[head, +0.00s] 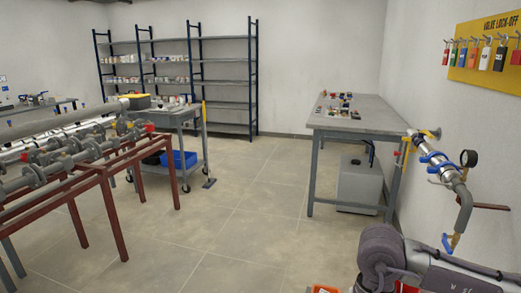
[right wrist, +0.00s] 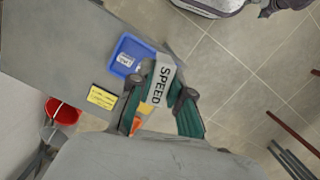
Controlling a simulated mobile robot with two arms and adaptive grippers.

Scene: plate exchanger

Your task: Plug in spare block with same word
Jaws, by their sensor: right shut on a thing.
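My right gripper (right wrist: 161,100) is shut on a pale grey block (right wrist: 165,82) that bears the word SPEED in black letters. The block lies between the two dark green fingers in the right wrist view. A blue tray (right wrist: 118,72) lies beside it on a grey surface, with a small white labelled piece (right wrist: 126,60) inside; its word is too small to read. My right arm shows at the lower right of the head view, but its gripper is out of that picture. My left gripper is in neither view. No socket for the block can be made out.
A yellow label (right wrist: 102,97) lies near the tray, and a red bucket (right wrist: 62,112) is at the left. In the head view, a workbench (head: 358,112) with small items, a cart (head: 180,112) and pipework (head: 60,160) surround open floor (head: 240,215).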

